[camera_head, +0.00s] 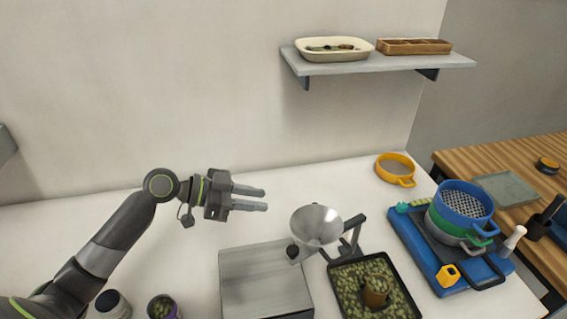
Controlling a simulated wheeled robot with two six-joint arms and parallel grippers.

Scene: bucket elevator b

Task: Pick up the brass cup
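A brown, brass-coloured cup (376,293) stands among green pellets in a dark square tray (338,301) at the bottom, right of centre. I take it to be the brass cup. My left gripper (266,198) reaches in from the left above the white table, with its two fingers pointing right. The fingers are apart, with a gap and nothing between them. It is up and to the left of the cup, well away from it. My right gripper is not in view.
A metal funnel (316,225) on a dark stand and a grey box (263,284) lie between my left gripper and the tray. A blue tray (418,243) with stacked sieves (463,203) is at right. An orange-rimmed sieve (396,168) sits farther back.

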